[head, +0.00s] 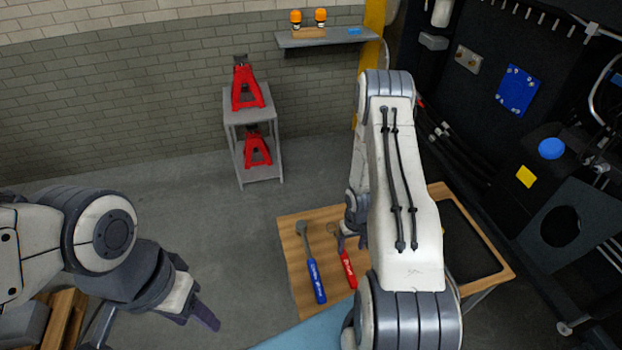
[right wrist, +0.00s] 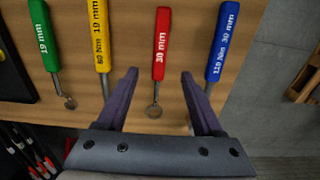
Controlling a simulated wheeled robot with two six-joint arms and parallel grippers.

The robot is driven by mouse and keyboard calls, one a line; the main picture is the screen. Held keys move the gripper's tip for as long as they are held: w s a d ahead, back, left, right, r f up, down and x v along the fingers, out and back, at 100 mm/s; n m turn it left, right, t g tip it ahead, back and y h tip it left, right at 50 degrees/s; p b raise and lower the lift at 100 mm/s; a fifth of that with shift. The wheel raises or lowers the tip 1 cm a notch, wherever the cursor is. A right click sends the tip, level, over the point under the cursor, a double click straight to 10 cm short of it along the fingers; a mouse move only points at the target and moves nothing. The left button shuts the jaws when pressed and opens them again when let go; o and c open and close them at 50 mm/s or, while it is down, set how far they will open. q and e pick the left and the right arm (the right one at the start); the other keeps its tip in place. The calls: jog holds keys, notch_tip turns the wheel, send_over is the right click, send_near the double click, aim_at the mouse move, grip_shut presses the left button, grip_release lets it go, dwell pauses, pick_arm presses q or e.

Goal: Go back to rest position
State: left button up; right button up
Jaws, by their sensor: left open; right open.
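My left gripper (head: 204,314) hangs at the lower left in the head view, empty and away from the wooden table (head: 292,262). My right gripper (right wrist: 159,82) is open over the table, with nothing held between its fingers. In the right wrist view the red-handled tool (right wrist: 161,42) lies between the fingers' lines, its round head below the fingertips. The blue-handled tool (right wrist: 221,42) lies to its right, and the yellow (right wrist: 98,32) and green (right wrist: 43,35) ones to its left. My right arm hides the latter two in the head view.
A grey shelf stand (head: 263,173) holding two red jack stands (head: 246,88) is at the back. A wall shelf (head: 325,39) carries small orange-topped items. The dark harvester chassis (head: 490,75) fills the right side. Grey floor (head: 215,225) is open between my left arm and the table.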

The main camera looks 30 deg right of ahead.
jog(key=w+a+r+n+b, duration=0.3)
jog(key=w+a+r+b, duration=0.2)
jog(key=a+r, duration=0.45)
jog(key=s+a+r+n+b, duration=0.1)
jog(key=s+a+r+b, duration=0.15)
jog(key=a, duration=0.35)
jog(key=s+a+r+n+b, duration=0.1)
jog(key=a+r, duration=0.3)
jog(key=a, duration=0.2)
jog(key=s+a+r+n+b, duration=0.2)
jog(key=s+a, duration=0.2)
jog(key=s, duration=0.5)
jog(key=s+a+r+n+y+b, duration=0.1)
jog(key=s+a+r+n+b, duration=0.1)
jog(key=s+a, duration=0.3)
jog(key=s+r+b, duration=0.1)
jog(key=s, duration=0.3)
jog(key=shift+a+r+n, duration=0.3)
jog(key=shift+r+n, duration=0.05)
jog(key=shift+n, duration=0.05)
